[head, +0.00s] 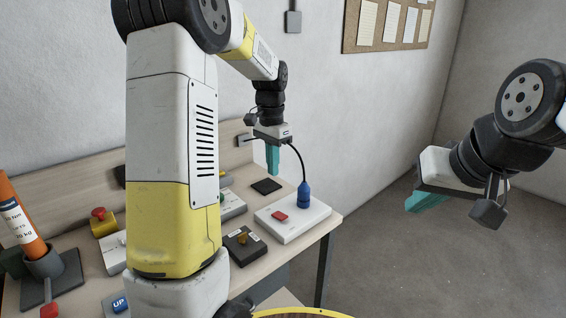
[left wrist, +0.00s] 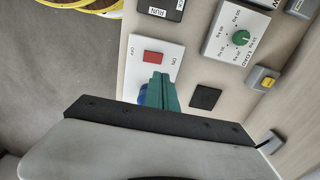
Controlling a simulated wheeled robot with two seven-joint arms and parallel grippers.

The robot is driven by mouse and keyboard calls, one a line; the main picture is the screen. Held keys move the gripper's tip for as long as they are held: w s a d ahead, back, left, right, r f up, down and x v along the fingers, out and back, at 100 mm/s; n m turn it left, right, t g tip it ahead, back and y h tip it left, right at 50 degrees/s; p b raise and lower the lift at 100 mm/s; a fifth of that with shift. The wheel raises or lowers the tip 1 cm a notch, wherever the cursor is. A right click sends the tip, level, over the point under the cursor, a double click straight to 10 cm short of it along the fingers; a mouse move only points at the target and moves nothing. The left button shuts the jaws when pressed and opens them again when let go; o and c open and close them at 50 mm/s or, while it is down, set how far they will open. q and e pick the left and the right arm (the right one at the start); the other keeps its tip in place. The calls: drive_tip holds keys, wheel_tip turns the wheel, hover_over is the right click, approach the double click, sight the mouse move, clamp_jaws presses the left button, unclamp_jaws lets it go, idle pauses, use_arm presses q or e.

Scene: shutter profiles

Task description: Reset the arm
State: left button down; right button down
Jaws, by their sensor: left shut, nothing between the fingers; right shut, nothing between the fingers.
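My left gripper (head: 272,158) hangs over the back right of the workbench in the head view, teal fingers shut and pointing down with nothing between them. It is above the white panel (head: 292,219) with a red switch (head: 279,216) and a blue plug (head: 304,195) with a black cable. In the left wrist view the shut fingers (left wrist: 161,93) cover part of the blue plug (left wrist: 143,94). My right gripper (head: 427,201) is shut and empty, off to the right above the bare floor, away from the bench.
The bench (head: 328,222) also holds a black key box (head: 244,244), a dark square pad (head: 266,186), a red emergency button (head: 98,214), a blue UP button (head: 119,305) and an orange cylinder (head: 21,218) in a grey holder. My left arm hides the bench's middle. Floor at right is clear.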

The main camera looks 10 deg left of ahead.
use_arm(q)
drive_tip(key=shift+r, duration=0.25)
